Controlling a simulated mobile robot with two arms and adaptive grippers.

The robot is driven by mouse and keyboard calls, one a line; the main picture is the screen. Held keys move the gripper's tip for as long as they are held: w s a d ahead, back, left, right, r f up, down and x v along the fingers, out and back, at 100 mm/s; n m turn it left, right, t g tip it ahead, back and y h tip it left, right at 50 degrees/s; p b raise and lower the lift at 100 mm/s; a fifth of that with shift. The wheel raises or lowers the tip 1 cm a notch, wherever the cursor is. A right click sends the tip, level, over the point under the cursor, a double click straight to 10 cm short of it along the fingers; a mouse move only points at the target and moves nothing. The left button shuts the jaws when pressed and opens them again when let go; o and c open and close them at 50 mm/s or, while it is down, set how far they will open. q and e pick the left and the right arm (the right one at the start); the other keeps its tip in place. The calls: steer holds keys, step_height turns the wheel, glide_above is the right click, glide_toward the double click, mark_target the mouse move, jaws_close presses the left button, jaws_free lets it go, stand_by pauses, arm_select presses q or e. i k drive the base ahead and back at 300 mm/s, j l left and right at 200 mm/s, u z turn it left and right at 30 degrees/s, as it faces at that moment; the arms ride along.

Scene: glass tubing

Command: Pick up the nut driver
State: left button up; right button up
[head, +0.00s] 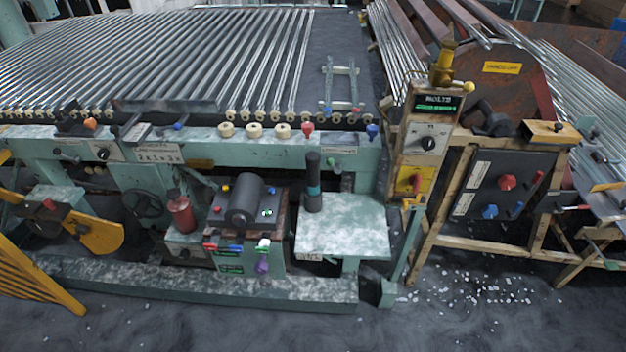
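An upright black tool-like piece with a teal band (313,183) stands at the left edge of a small pale shelf, near the middle of the head view. It may be the nut driver, but its working end is not clear. Neither of my grippers shows in the head view.
The speckled shelf (345,228) is clear right of the upright piece. A control box (245,210) with a dark cylinder stands left of it. A wood-framed panel (505,185) stands right. Pale fragments (470,287) litter the floor. Glass tubes (170,60) lie behind.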

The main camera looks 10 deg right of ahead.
mark_target(312, 158)
steer(key=i+j, duration=0.6)
steer(key=i, duration=0.2)
steer(key=j+z, duration=0.3)
steer(key=j, duration=0.6)
steer(key=j+z, duration=0.3)
steer(key=j, duration=0.6)
